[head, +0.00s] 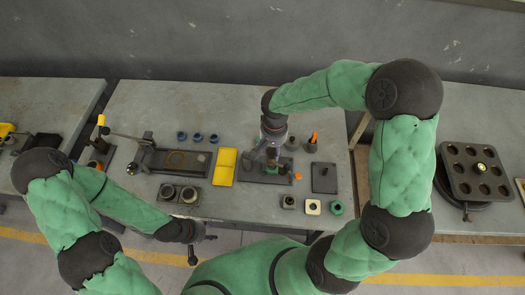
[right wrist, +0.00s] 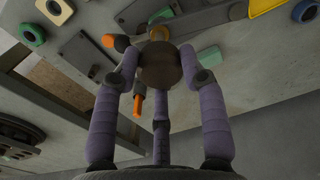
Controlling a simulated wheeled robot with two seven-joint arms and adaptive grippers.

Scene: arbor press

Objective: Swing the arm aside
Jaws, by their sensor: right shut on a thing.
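My right gripper (head: 272,140) is over a small fixture with a dark base plate (head: 250,168) near the middle of the bench. In the right wrist view the fingers (right wrist: 160,75) close around a dark brown round piece (right wrist: 158,66). Whether this piece belongs to the swing arm cannot be told, as the gripper and my forearm hide most of the fixture. An orange-tipped part (head: 297,176) shows at the fixture's right end. My left gripper (head: 197,240) hangs in front of the bench's front edge, away from the fixture; its fingers are too small to read.
A yellow tray (head: 223,168) stands left of the fixture, with a dark press-like device (head: 172,160) further left. Blue rings (head: 198,137) lie behind. A dark plate (head: 324,178) and small blocks (head: 312,207) are on the right.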

